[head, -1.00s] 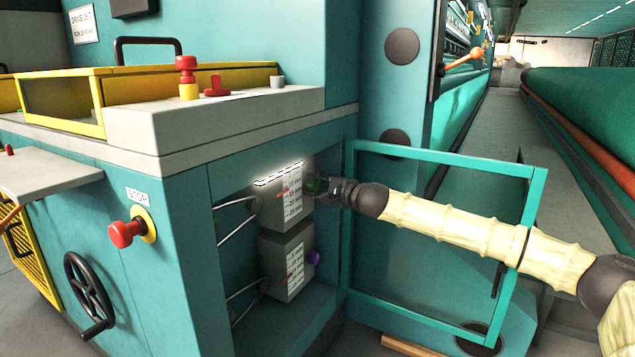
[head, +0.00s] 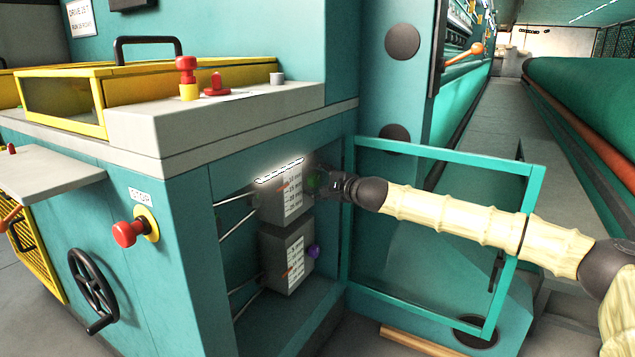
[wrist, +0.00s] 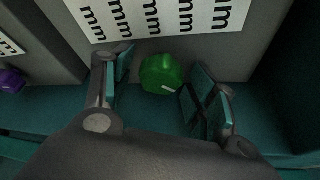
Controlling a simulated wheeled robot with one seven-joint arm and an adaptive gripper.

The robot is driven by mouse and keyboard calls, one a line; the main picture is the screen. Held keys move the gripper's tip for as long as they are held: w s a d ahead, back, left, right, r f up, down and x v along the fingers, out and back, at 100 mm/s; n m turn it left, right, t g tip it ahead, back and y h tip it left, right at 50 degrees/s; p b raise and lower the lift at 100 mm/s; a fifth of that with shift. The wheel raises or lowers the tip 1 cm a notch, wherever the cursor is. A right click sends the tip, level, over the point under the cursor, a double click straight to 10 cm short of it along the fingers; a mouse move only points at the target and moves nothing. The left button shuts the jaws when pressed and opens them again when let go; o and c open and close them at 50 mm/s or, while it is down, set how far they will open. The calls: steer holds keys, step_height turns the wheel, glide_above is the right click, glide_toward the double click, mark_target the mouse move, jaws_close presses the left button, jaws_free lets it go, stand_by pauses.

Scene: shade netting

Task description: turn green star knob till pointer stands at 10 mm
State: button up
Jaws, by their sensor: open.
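The green star knob (wrist: 161,74) sits on the side of the upper grey box, below a white scale plate (wrist: 150,14) whose lines end in "mm". My gripper (wrist: 158,92) is open, with one finger on each side of the knob; I cannot tell whether either finger touches it. In the head view the knob (head: 313,182) is dark and partly covered by my gripper (head: 328,186). The upper box's scale (head: 292,192) carries a small red pointer (head: 284,187) near its upper part; the reading is too small to tell.
A lower grey box with a purple knob (head: 313,251) stands below; that knob also shows in the wrist view (wrist: 11,80). The open teal door frame (head: 430,330) surrounds my arm's right side. A lamp (head: 279,171) lights the cabinet. A red stop button (head: 128,233) is on the outer panel.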

steer(key=v, duration=1.2)
stand_by(0.3)
